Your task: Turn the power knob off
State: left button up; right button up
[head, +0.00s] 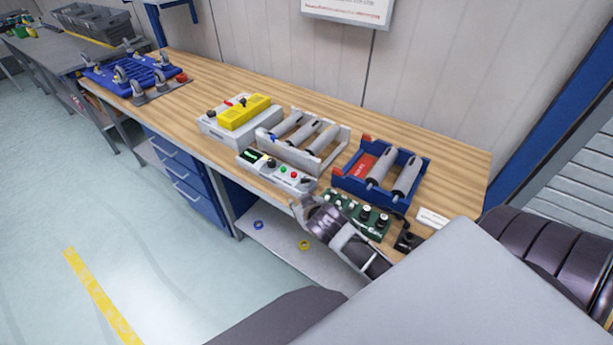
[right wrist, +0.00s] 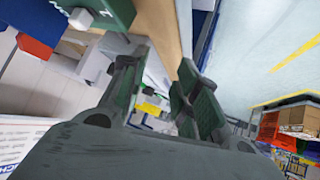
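A grey control box (head: 277,171) stands at the front edge of the wooden workbench in the head view. It has a green display, a dark knob (head: 271,162), and red and green buttons. No label is readable, so I cannot tell if this is the power knob or how it is turned. My right gripper (head: 303,207) is at the bench's front edge, just right of and nearer than the control box, apart from the knob. In the right wrist view its fingers (right wrist: 163,65) are spread with a gap and hold nothing. My left gripper is not in view.
A white device with a yellow top (head: 243,112), a white tray (head: 302,151) and a blue tray (head: 345,183) with grey cylinders stand behind. A green circuit board (head: 353,214) lies right of my gripper. A blue rack (head: 133,73) is far left.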

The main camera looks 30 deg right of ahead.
jog(key=w+r+n+t+y, duration=0.1)
jog(key=w+r+t, duration=0.6)
jog(key=w+r, duration=0.45)
jog(key=a+r+n+g+y, duration=0.4)
jog(key=a+r+n+y, duration=0.65)
jog(key=n+y, duration=0.45)
jog(key=s+d+f+g+h, duration=0.3)
jog(key=d+f+g+h, duration=0.1)
jog(key=d+f+g, duration=0.35)
jog(key=s+d+m+g+h, duration=0.2)
jog(key=d+h, duration=0.4)
jog(key=d, duration=0.9)
jog(key=shift+f+m+g, duration=0.25)
jog(key=shift+m+g, duration=0.05)
jog(key=shift+g, duration=0.55)
